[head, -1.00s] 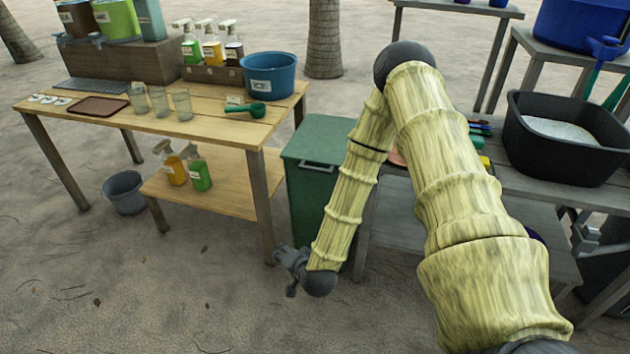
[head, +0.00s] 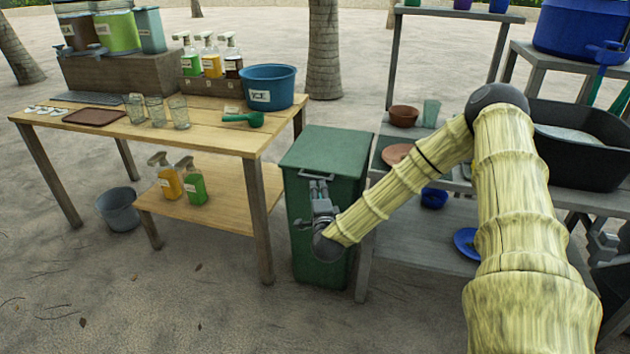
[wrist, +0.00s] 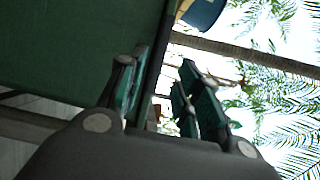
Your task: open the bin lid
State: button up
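The green bin (head: 318,240) stands between the wooden table and the grey shelf. My gripper (head: 318,187) is in front of the bin's upper front, just below the lid's front edge, fingers pointing up. In the wrist view, my gripper (wrist: 163,60) is open, with a gap between its two fingers. The bin's dark green surface (wrist: 75,40) fills the left side, and its edge passes near the left finger. Contact cannot be told.
The wooden table (head: 85,127) with bottles and cups stands close on the left. The grey shelf (head: 405,235) with bowls and a black tub (head: 580,165) stands close on the right. The sandy ground in front of the bin is clear.

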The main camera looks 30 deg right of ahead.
aim_at(315, 177)
jog(key=x, duration=0.8)
jog(key=shift+w+b, duration=0.2)
jog(key=shift+b, duration=0.1)
grip_shut()
